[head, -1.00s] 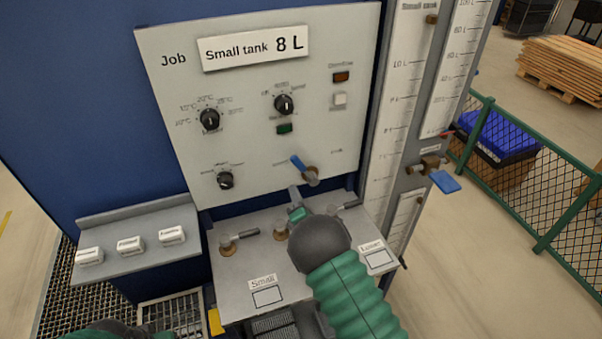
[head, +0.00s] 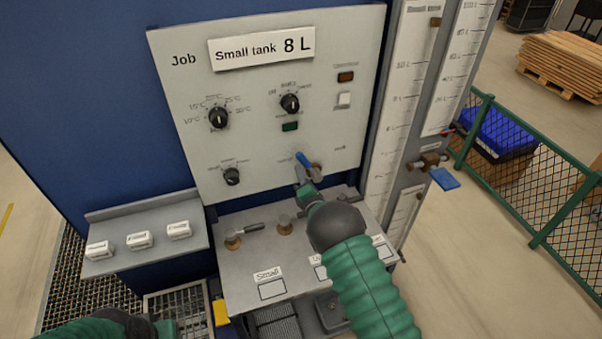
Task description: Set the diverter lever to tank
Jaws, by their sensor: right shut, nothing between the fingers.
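The diverter lever has a blue handle (head: 303,160) on a brass hub low on the grey panel (head: 262,165). The handle points up and to the left from the hub. Small labels sit left and right of it, too blurred to read. My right gripper (head: 300,174) is shut and empty, with its grey fingertips just below the handle; whether they touch it I cannot tell. The gripper and its wrist partly cover the hub area. My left gripper (head: 165,328) shows only as a green part at the bottom edge, its fingers hidden.
The panel carries black knobs (head: 290,103), a red-brown lamp (head: 346,76) and a job sign (head: 261,47). Below is a shelf with brass valves (head: 233,242). Another blue-handled valve (head: 443,179) juts out by the gauge column. A left ledge (head: 148,258) holds small labelled blocks.

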